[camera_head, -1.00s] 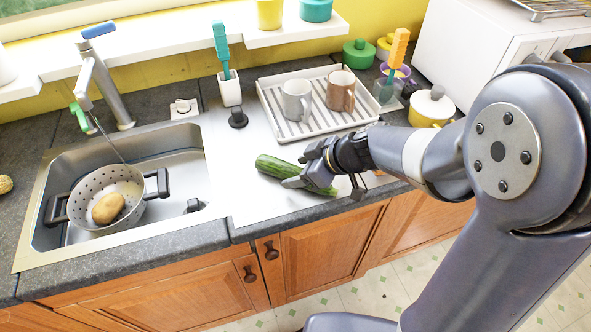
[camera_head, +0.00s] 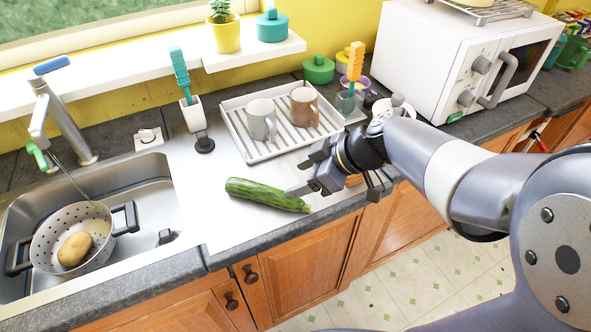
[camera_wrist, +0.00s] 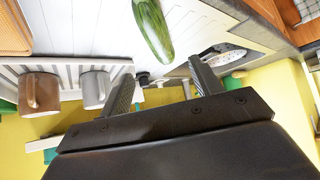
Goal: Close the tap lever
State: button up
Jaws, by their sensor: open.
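The tap (camera_head: 62,118) is a grey metal spout and post behind the sink, with a blue lever (camera_head: 52,65) on top and a green tip (camera_head: 37,154) at its outlet. A thin line, seemingly water, runs from the outlet toward the colander (camera_head: 72,222) in the sink. My gripper (camera_head: 297,178) is open and empty above the steel drainboard, well to the right of the tap, beside the zucchini's right end. Its two fingers stand apart in the wrist view (camera_wrist: 162,72). I cannot make out the tap lever in the wrist view.
A zucchini (camera_head: 262,193) lies on the drainboard, left of my gripper. A rack (camera_head: 237,128) holds a grey mug (camera_head: 261,121) and a brown mug (camera_head: 303,108). A brush in a white holder (camera_head: 193,115) stands between tap and rack. A potato (camera_head: 75,249) sits in the colander.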

aim_at(36, 79)
jog(key=u, duration=1.85)
